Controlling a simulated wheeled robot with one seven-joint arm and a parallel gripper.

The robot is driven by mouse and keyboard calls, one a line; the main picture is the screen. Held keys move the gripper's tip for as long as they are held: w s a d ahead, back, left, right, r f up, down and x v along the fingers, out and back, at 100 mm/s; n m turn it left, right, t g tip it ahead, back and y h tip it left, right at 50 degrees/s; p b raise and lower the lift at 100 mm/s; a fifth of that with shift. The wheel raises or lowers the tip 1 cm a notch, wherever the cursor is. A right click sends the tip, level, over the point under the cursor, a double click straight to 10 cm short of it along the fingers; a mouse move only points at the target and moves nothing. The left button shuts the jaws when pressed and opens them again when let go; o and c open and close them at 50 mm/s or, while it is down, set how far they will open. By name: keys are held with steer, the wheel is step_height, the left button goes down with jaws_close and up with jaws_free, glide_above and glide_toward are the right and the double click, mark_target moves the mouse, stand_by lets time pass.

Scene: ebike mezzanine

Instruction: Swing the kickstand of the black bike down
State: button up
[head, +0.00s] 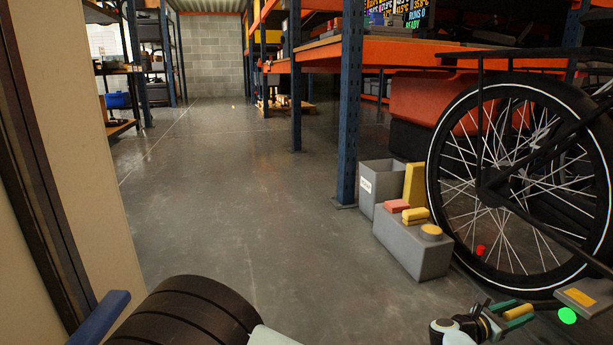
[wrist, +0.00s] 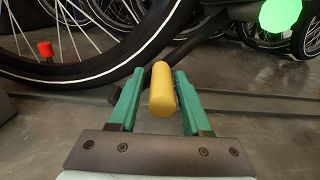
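The black bike's rear wheel (head: 518,268) stands upright at the right of the head view. In the wrist view its tyre (wrist: 100,76) passes behind my gripper. A yellow cylindrical grip (wrist: 161,90), which looks like the kickstand's end, sits on a dark rod running up toward the bike. My gripper (wrist: 158,74) has its two green fingers apart, one on either side of the yellow grip. A gap shows at the left finger; contact at the right finger is unclear. In the head view my gripper (head: 518,318) is low at the right, beside the wheel's bottom.
A bright green disc (head: 567,315) shows near the bike. A grey box (head: 412,245) with red and yellow pieces and a grey bin (head: 381,187) stand left of the wheel. A blue rack post (head: 350,105) rises behind. The aisle floor (head: 235,175) is clear.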

steer(key=c, duration=0.6)
steer(key=shift+o, duration=0.2)
steer(key=s+f+b, duration=0.2)
steer(key=shift+s+d+f, duration=0.3)
steer(key=shift+s+d, duration=0.05)
steer(key=shift+s, duration=0.15)
steer(key=s, duration=0.1)
steer(key=s+f+b, duration=0.1)
steer(key=s+d+b, duration=0.1)
steer(key=shift+f, duration=0.3)
steer(key=shift+s, duration=0.2)
